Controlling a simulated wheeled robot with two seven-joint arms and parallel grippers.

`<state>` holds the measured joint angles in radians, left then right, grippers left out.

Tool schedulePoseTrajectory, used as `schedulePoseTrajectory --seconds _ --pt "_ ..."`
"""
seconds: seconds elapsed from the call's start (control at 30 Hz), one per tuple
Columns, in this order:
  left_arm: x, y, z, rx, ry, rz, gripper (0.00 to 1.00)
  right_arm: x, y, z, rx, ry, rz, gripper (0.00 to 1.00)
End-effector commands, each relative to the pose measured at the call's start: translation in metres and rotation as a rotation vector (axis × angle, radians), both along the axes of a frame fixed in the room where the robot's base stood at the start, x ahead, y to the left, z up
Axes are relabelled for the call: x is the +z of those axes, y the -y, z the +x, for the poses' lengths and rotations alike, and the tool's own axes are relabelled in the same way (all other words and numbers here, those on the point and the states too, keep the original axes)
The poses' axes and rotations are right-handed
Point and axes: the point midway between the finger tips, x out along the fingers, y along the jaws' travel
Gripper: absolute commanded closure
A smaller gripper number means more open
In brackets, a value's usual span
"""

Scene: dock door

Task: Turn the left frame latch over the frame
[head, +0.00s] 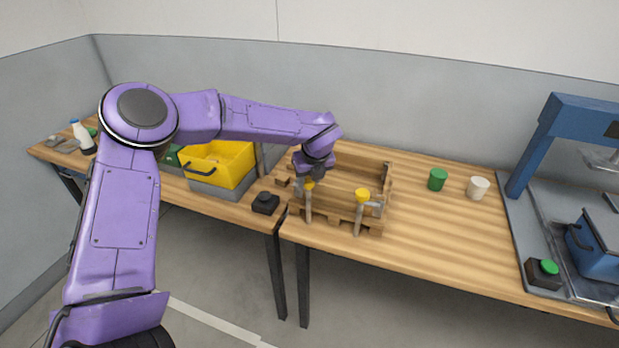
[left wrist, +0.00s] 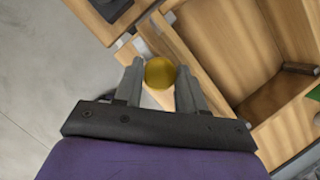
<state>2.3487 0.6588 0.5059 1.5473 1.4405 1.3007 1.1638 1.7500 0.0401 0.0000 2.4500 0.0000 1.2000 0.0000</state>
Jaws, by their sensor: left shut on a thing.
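The wooden frame (head: 336,209) stands at the front left of the right-hand bench; its inside shows in the left wrist view (left wrist: 221,38). The left frame latch (head: 308,206) has a yellow knob and a pale bar that hangs down the frame's front side. My left gripper (head: 311,181) is above it, shut on the yellow knob. In the left wrist view the knob (left wrist: 160,72) sits between the two grey fingers. The right frame latch (head: 358,219) has a yellow knob too, and its bar hangs down. My right gripper is not in view.
A black button box (head: 265,203) stands left of the frame. A yellow bin (head: 219,163) is further left. A green cup (head: 437,179) and a white cup (head: 478,188) stand to the right, then a blue press (head: 540,147). The bench between frame and press is mostly clear.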

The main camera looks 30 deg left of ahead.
Motion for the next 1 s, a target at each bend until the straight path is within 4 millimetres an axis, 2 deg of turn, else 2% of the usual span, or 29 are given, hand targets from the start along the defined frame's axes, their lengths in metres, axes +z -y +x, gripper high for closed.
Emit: schedulePoseTrajectory --seconds 0.23,0.47,1.0 --pt "0.001 0.000 -0.001 -0.192 0.003 -0.005 0.91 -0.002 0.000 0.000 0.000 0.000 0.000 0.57" --pt "0.002 -0.002 -0.002 -0.412 0.002 -0.004 0.91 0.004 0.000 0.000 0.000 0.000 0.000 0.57" --pt "0.004 -0.006 -0.003 -0.922 0.002 -0.004 0.91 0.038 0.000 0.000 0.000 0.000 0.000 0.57"
